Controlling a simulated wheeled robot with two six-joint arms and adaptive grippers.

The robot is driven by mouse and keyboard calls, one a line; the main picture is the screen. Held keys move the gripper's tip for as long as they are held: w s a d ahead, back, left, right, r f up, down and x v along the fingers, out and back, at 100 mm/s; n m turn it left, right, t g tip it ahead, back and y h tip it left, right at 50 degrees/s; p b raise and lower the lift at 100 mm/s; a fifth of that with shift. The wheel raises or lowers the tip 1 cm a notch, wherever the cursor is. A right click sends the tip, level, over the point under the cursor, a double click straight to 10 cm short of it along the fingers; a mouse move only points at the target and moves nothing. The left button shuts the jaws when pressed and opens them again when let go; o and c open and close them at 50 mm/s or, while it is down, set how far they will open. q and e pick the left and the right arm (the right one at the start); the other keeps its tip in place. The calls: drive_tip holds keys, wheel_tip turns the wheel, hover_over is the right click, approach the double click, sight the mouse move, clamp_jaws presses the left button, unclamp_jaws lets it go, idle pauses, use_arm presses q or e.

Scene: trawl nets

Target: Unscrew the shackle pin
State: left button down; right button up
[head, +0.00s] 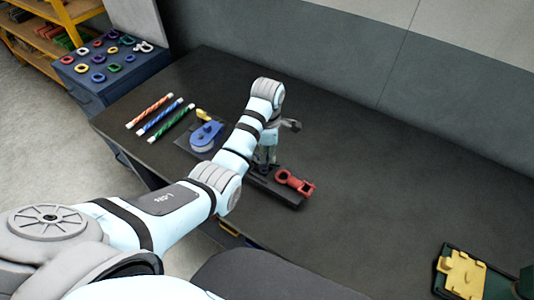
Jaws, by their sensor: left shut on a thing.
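A red shackle (296,183) lies on the right part of a long black holder (290,200) on the dark worktable. My left gripper (266,163) points down over the left part of this holder, just left of the shackle. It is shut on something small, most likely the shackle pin. My own arm and the gripper's body hide the pin and the contact, so I cannot tell how the pin sits. My right gripper is not in view.
Red, blue and green striped rods (165,117) lie farther left. A blue cabinet (113,68) bears several coloured rings. A yellow part (464,274) sits at lower right.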

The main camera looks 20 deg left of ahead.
use_arm(q)
drive_tip(key=n, duration=0.5)
drive_tip(key=shift+a+f+n, duration=0.15)
drive_tip(key=shift+f+n, duration=0.1)
drive_tip(key=shift+n, duration=0.05)
drive_tip(key=n, duration=0.5)
drive_tip(key=shift+w+a+n, duration=0.1)
drive_tip(key=shift+a+n, duration=0.1)
drive_tip(key=shift+n, duration=0.1)
drive_tip(key=c, duration=1.7)
unclamp_jaws()
drive_tip(key=shift+w+r, duration=0.15)
drive_tip(key=shift+a, duration=0.1)
